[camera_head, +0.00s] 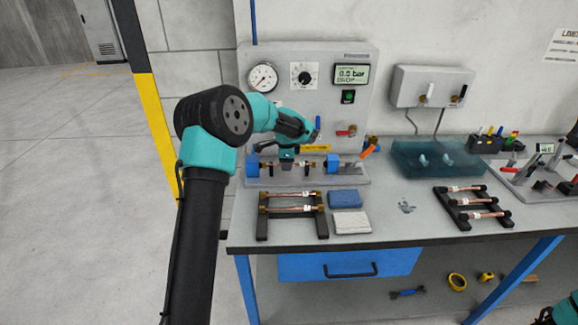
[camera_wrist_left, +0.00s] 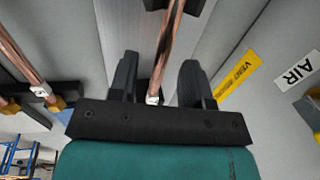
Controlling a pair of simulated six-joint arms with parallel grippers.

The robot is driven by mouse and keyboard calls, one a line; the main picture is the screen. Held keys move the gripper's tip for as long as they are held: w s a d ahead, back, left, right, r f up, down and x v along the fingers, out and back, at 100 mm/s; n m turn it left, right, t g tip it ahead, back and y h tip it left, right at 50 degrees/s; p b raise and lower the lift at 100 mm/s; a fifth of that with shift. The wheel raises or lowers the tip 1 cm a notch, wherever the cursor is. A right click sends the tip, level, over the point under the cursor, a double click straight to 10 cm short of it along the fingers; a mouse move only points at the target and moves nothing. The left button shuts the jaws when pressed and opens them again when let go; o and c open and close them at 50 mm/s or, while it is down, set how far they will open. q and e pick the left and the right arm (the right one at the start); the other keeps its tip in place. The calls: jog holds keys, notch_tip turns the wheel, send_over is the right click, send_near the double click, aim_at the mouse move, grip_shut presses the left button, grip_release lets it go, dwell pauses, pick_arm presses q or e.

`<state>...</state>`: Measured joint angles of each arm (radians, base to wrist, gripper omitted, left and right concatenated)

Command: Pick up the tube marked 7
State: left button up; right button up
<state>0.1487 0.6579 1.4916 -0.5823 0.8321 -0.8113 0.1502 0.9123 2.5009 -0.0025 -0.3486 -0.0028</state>
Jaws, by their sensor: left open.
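My left gripper (camera_head: 287,158) is over the test fixture below the gauge panel. A copper tube (camera_head: 300,164) lies in this fixture between two blue clamps. In the left wrist view the open fingers of the gripper (camera_wrist_left: 158,66) stand on both sides of a copper tube (camera_wrist_left: 167,45) with a small white label. The number on the label is too small to read. Two more tubes (camera_head: 292,194) lie on the black left rack (camera_head: 264,226). Several tubes (camera_head: 478,202) lie on the right rack. No number 7 is readable. My right gripper is not in view.
A blue pad (camera_head: 345,197) and a white pad (camera_head: 351,222) lie right of the left rack. A translucent blue tray (camera_head: 405,165) and a tool holder (camera_head: 487,145) stand at the back right. The gauge panel (camera_head: 325,110) rises behind the fixture.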

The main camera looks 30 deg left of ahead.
pick_arm(q)
jog(key=shift+f, duration=0.3)
jog(key=shift+c, duration=0.2)
grip_shut()
